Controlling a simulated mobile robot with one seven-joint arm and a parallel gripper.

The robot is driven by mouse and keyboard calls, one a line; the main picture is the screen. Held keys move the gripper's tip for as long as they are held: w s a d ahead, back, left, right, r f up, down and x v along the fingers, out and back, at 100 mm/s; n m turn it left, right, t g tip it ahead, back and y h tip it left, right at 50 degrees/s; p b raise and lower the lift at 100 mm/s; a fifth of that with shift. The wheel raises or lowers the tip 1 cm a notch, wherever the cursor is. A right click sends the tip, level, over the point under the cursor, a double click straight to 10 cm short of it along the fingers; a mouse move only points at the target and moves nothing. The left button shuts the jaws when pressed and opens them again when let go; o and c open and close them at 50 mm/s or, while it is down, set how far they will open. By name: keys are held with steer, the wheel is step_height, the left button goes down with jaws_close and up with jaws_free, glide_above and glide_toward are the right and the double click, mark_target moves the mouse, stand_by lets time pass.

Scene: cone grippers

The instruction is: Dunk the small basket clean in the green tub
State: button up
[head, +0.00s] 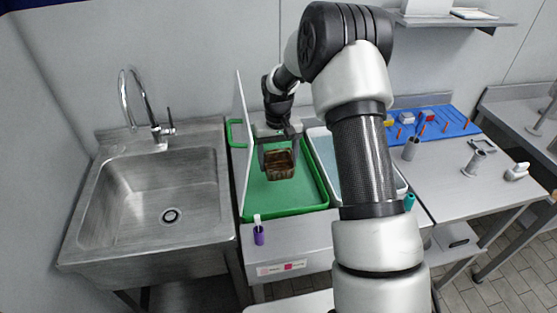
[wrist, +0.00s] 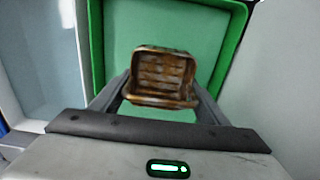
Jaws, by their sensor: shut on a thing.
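The small basket (head: 279,164) is brown and stained, and it is over the green tub (head: 286,211) in the head view. In the wrist view the basket (wrist: 161,72) sits between the fingers, with the green tub (wrist: 240,38) behind it. My gripper (head: 278,152) points down and is shut on the basket. My gripper (wrist: 160,98) also shows in the wrist view, a finger on each side of the basket's near rim. I cannot tell whether the basket's underside touches the liquid or the tub's floor.
A white upright panel (head: 242,145) stands along the tub's left side, beside the steel sink (head: 150,200). A tub of pale liquid (head: 325,152) is close on the right. A purple-handled tool (head: 259,235) is at the front. A blue mat (head: 455,123) with small parts lies farther right.

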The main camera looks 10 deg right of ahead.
steer(key=shift+f+b, duration=3.55)
steer(key=shift+f, duration=3.45)
steer(key=shift+r+p, duration=3.95)
steer(key=shift+r, duration=3.3)
steer(key=shift+r+p, duration=1.05)
steer(key=shift+r, duration=0.95)
